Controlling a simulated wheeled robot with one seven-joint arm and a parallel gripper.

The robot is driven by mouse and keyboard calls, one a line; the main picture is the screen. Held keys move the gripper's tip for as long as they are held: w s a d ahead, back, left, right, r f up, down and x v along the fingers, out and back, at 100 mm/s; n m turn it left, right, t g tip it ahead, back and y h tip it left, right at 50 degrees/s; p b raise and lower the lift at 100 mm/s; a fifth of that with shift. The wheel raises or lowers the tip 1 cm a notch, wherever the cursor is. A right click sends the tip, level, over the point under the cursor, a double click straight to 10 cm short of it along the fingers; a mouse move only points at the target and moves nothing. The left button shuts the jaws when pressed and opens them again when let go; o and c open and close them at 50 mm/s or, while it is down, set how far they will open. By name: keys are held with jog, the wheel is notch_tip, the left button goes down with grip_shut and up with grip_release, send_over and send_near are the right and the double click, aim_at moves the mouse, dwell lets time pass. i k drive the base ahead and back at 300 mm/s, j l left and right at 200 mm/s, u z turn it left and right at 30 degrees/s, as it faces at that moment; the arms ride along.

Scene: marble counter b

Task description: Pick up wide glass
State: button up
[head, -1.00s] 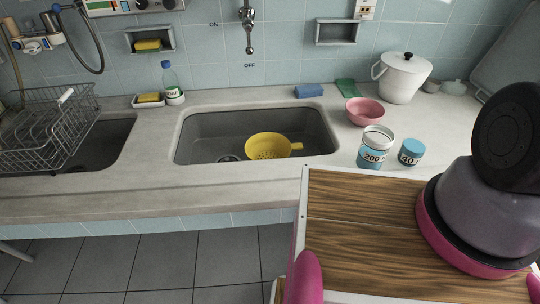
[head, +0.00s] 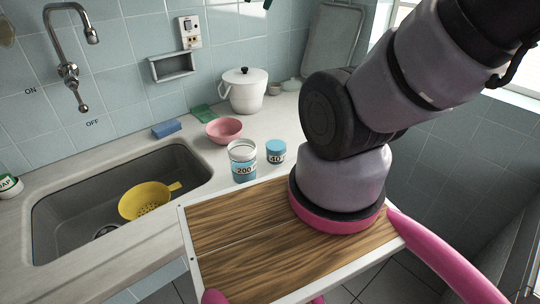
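A wide clear glass-like container (head: 243,160) with a blue label reading "200" stands upright on the counter, right of the sink and just behind my wooden top. It is open at the top with a pale rim. A smaller jar (head: 276,152) with a blue top and "40" on its label stands just right of it, slightly apart. I cannot tell for certain which one is the wide glass, but the "200" container is the wider one. My gripper is not in view; only my upper arm links show at the right.
A pink bowl (head: 224,130), a white lidded pot (head: 243,91), a blue sponge (head: 166,128) and a green cloth (head: 203,114) are behind the containers. A yellow colander (head: 147,200) lies in the sink (head: 60,217).

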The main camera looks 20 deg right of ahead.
aim_at(276, 147)
jog(key=k+j+z, duration=0.7)
jog(key=i+l, duration=0.1)
